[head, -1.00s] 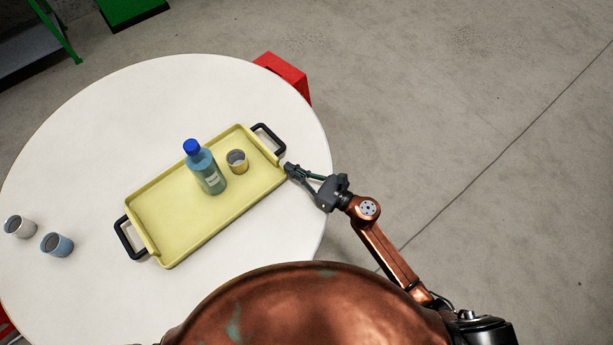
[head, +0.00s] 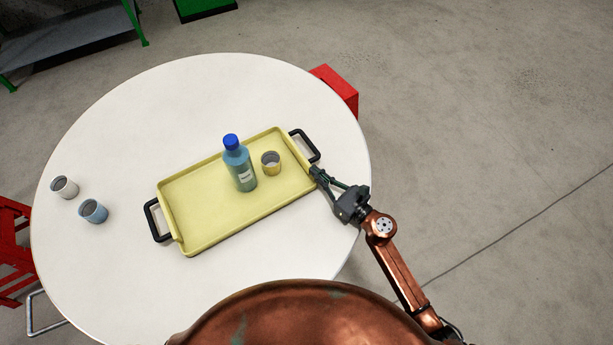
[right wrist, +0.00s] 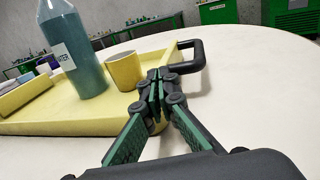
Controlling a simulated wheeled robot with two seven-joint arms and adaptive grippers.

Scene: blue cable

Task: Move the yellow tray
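The yellow tray (head: 215,215) lies flat on the round white table, with a black handle at each end. A blue-capped bottle (head: 240,168) and a small yellow cup (head: 271,162) stand upright on it. My right gripper (head: 316,173) is at the tray's right end, just below the right handle (head: 306,147). In the right wrist view, its fingers (right wrist: 154,92) are nearly together at the tray's end wall, seemingly with the thin rim between them; the contact is partly hidden. The tray (right wrist: 95,118) also shows there, under the bottle (right wrist: 76,55) and cup (right wrist: 124,70). My left gripper is not in view.
A white cup (head: 64,187) and a blue cup (head: 93,211) stand at the left of the table (head: 150,110). A red object (head: 336,90) is beyond the table's upper right edge, and a red frame (head: 14,245) at the left. Bare table surrounds the tray.

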